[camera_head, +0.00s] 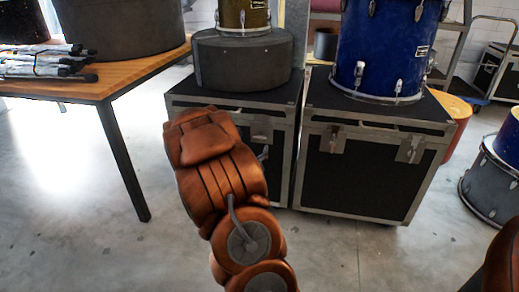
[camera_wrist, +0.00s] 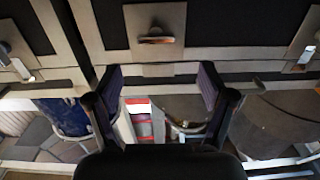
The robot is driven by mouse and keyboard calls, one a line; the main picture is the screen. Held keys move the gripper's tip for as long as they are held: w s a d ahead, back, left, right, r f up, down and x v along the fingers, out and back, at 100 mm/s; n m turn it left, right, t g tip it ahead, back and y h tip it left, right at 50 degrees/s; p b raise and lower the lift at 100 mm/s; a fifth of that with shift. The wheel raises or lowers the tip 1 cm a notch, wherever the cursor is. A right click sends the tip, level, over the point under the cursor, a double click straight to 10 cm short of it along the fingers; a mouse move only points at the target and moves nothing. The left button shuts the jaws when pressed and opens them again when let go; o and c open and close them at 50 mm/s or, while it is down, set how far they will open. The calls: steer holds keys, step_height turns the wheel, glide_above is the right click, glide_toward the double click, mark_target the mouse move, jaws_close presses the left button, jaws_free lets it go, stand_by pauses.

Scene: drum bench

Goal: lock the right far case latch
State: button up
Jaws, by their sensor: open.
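Two black flight cases with metal edges stand side by side, the left case (camera_head: 285,99) and the right case (camera_head: 365,186). The right case has a left latch (camera_head: 333,140) and a right latch (camera_head: 410,150). The left case shows one latch (camera_head: 262,132) beside my arm; its other latch is hidden there. The wrist view looks turned over, with a latch plate and protruding tab (camera_wrist: 155,39) straight ahead, apparently on the left case. My gripper (camera_wrist: 161,78) is open and empty, with its fingers below that latch in the picture. I cannot tell whether the latches are locked.
A blue drum (camera_head: 385,50) stands on the right case, and a grey round case (camera_head: 243,62) on the left one. A wooden table (camera_head: 140,70) with bundled sticks is at left. Another drum (camera_head: 490,180) stands on the floor at right. The front floor is clear.

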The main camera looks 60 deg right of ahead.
mark_target(260, 137)
steer(key=shift+s+b+x, duration=0.1)
steer(key=shift+b+x, duration=0.75)
steer(key=shift+x, duration=1.15)
steer(key=shift+s+b+x, duration=0.15)
steer(key=shift+b+x, duration=0.65)
steer(key=shift+x, duration=1.2)
steer(key=shift+c, duration=0.3)
steer(key=c, duration=1.1)
